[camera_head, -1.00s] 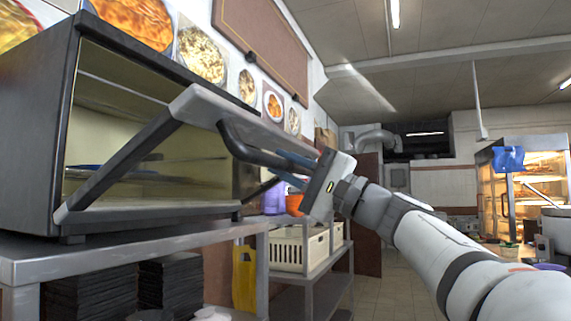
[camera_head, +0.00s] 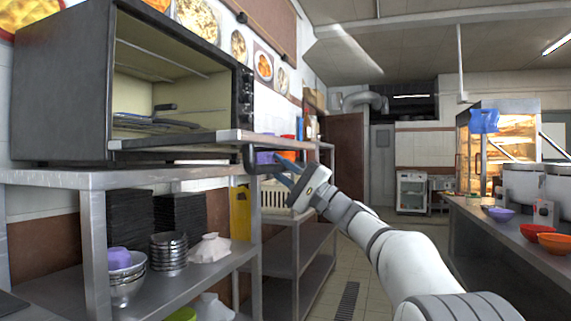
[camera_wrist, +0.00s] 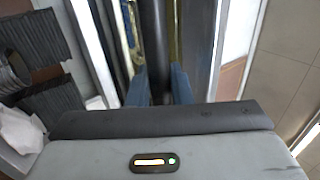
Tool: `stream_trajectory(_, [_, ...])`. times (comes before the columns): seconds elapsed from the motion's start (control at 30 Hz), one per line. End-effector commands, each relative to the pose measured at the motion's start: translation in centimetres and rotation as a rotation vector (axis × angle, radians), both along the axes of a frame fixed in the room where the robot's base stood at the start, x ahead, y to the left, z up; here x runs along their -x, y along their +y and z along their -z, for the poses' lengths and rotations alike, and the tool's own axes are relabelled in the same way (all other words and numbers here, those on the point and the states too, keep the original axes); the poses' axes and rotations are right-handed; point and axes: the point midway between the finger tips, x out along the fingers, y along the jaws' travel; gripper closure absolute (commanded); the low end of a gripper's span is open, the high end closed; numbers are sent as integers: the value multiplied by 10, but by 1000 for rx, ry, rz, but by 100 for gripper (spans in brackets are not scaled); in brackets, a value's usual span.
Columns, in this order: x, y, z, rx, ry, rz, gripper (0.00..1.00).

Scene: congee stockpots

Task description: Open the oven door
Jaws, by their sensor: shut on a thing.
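The oven (camera_head: 62,85) is a dark box on a metal shelf at the left in the head view. Its front is open, showing a pale interior with racks and a dark pan-like item. The oven door (camera_head: 190,142) is swung down and lies about level, seen nearly edge-on. Its dark bar handle (camera_head: 249,158) hangs at the outer edge. My gripper (camera_head: 288,172) is at that handle. In the wrist view the handle (camera_wrist: 154,45) runs between the blue fingers of my gripper (camera_wrist: 160,88), which are shut on it. The fingertips' far ends are partly hidden.
The metal shelf (camera_head: 170,176) under the oven holds black stacks, metal bowls (camera_head: 169,250) and a white bag (camera_head: 210,248) below. A cream basket (camera_head: 275,198) stands beyond. A counter with bowls (camera_head: 536,231) and a lit cabinet is at the right. Tiled floor lies between.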

Motion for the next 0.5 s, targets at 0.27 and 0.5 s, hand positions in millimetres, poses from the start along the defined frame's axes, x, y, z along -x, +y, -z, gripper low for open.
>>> stream_trajectory(0.27, [-4,1,5,-2,0,-3,100])
stream_trajectory(0.5, [-4,0,7,0,3,-1,76])
